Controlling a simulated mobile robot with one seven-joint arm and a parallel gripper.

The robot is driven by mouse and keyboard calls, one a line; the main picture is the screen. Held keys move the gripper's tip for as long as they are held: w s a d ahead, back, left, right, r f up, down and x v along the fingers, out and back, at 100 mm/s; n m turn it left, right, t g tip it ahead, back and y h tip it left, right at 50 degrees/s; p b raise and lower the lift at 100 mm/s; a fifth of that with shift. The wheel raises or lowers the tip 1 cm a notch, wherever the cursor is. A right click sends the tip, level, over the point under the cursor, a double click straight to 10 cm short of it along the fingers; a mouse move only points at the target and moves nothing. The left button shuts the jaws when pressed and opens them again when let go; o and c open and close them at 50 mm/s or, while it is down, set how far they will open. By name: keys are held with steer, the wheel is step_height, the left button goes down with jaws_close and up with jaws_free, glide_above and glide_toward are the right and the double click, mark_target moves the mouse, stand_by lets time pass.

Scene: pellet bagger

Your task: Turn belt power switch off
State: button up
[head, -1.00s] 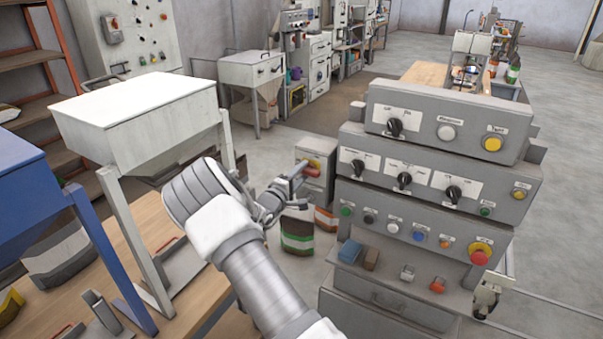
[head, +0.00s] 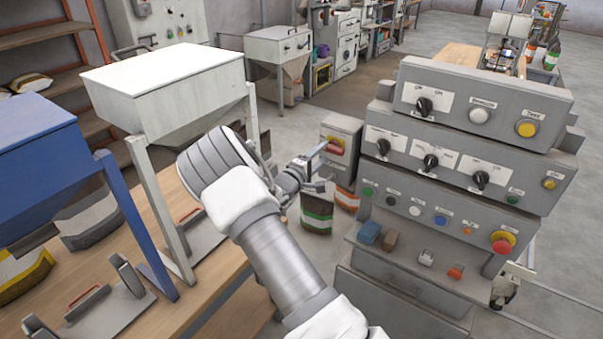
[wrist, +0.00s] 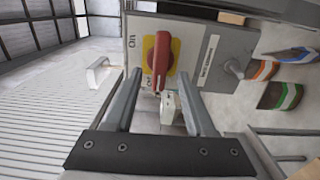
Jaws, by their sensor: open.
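The belt power switch appears to be the red rotary handle on a yellow plate (wrist: 161,58), on a grey box. It also shows in the head view (head: 334,147), left of the big button panel. In the wrist view the handle runs along the picture's vertical, with an "ON" label to its left and a smaller label near its lower end. My gripper (head: 318,165) is open in front of the box. In the wrist view its two fingers (wrist: 160,76) stand either side of the handle's lower end. I cannot tell whether they touch it.
A stepped grey control panel (head: 460,140) with knobs, buttons and a red emergency stop (head: 502,243) stands close on the right. A white hopper (head: 165,75) and a blue hopper (head: 35,125) stand on the wooden bench at left.

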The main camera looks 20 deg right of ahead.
steer(key=b+v, duration=0.1)
steer(key=v, duration=1.4)
steer(key=shift+d, duration=0.15)
steer(key=w+a+r+m+y, duration=0.1)
steer(key=a+r+m+y, duration=0.2)
steer(key=a+r+y, duration=0.45)
steer(key=s+a+r+m+y, duration=0.2)
steer(key=s+r+y, duration=0.4)
steer(key=s+y, duration=0.25)
steer(key=s+d+r+m+g+h, duration=0.1)
steer(key=s+d+g, duration=0.1)
steer(key=s, duration=1)
steer(key=s+d+m+g, duration=0.1)
steer(key=s+d+g, duration=0.2)
steer(key=s, duration=1)
steer(key=shift+s+r+m+h, duration=0.25)
steer(key=shift+r+m+h, duration=0.15)
steer(key=shift+d, duration=0.15)
